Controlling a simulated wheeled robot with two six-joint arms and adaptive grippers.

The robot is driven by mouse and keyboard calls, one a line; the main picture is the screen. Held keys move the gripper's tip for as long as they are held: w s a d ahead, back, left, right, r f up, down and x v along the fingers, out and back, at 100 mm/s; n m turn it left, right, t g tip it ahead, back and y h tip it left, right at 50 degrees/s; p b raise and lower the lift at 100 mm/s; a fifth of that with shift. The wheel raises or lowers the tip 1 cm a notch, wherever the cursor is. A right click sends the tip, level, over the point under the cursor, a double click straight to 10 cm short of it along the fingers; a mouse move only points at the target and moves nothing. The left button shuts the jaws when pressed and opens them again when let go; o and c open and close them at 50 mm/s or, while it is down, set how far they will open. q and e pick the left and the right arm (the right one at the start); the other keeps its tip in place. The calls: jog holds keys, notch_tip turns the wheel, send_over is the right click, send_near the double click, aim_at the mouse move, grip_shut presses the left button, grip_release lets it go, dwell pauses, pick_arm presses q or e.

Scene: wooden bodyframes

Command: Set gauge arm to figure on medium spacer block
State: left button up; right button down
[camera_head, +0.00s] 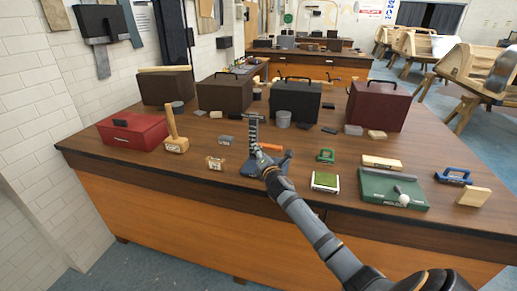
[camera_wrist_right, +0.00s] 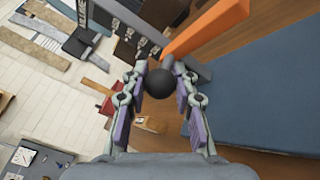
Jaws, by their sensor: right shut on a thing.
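The gauge stands on the wooden workbench, with an upright marked post (camera_head: 253,136) on a blue-grey base (camera_head: 250,169). Its orange arm (camera_head: 271,147) sticks out to the right of the post, low down. In the wrist view the orange arm (camera_wrist_right: 208,28) lies at the top and the blue base (camera_wrist_right: 265,85) at the right. My right gripper (camera_head: 270,163) is at the gauge's front right, shut on a round black knob (camera_wrist_right: 156,85). Small dark blocks (camera_head: 226,140) lie around the gauge; I cannot tell which is the medium spacer block or read its figure. My left gripper is not in view.
Large dark cases (camera_head: 295,101) line the back. Small wooden pieces (camera_head: 215,163) lie left of the gauge.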

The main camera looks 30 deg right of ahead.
jog(key=shift+f, duration=0.1)
jog(key=c, duration=1)
grip_release()
jog(key=shift+d, duration=0.15)
jog(key=v, duration=1.2)
jog(key=shift+s, duration=0.1)
